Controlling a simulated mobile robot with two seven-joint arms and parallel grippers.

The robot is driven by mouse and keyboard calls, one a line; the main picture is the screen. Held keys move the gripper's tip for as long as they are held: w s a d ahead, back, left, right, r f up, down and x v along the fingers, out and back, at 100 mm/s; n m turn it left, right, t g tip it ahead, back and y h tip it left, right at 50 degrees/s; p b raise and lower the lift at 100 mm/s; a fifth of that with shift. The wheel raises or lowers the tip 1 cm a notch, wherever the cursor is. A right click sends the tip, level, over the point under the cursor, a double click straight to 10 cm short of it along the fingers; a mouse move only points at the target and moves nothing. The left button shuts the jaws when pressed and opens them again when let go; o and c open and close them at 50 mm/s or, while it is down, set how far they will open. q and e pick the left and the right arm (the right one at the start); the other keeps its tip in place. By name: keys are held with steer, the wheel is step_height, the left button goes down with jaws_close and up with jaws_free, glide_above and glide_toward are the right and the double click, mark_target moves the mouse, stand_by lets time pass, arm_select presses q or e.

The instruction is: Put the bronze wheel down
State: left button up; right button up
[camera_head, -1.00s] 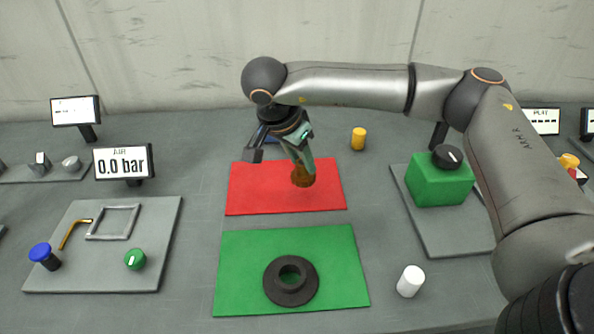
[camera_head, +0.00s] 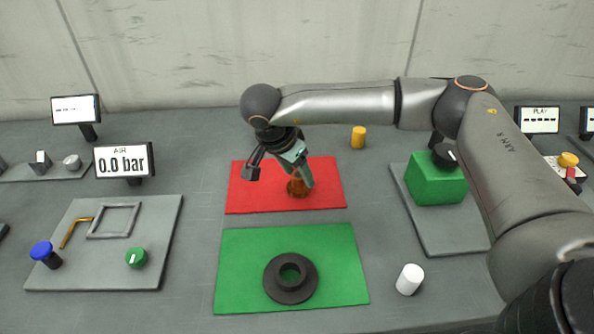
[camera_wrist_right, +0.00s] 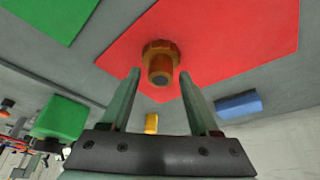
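The bronze wheel (camera_head: 298,188), a flanged piece with a narrower hub, is on the red mat (camera_head: 244,190) in the head view. In the right wrist view the wheel (camera_wrist_right: 160,58) shows its hub and dark bore toward the camera, with red mat around it. My right gripper (camera_head: 303,178) is low over the mat at the wheel. In the right wrist view my right gripper (camera_wrist_right: 161,78) is open, one finger on each side of the hub with visible gaps. My left gripper is not in view.
A green mat (camera_head: 235,265) lies in front, bearing a black flanged ring (camera_head: 290,280). A white cylinder (camera_head: 409,279) stands right of it. A yellow cylinder (camera_head: 358,137) stands behind the red mat. A green block (camera_head: 436,180) with a black knob stands at right.

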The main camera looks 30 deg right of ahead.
steer(key=shift+o, duration=0.2)
steer(key=shift+r, duration=0.2)
steer(key=v, duration=1.2)
steer(key=shift+d, duration=0.1)
steer(key=shift+s+f, duration=0.1)
steer(key=shift+s, duration=0.05)
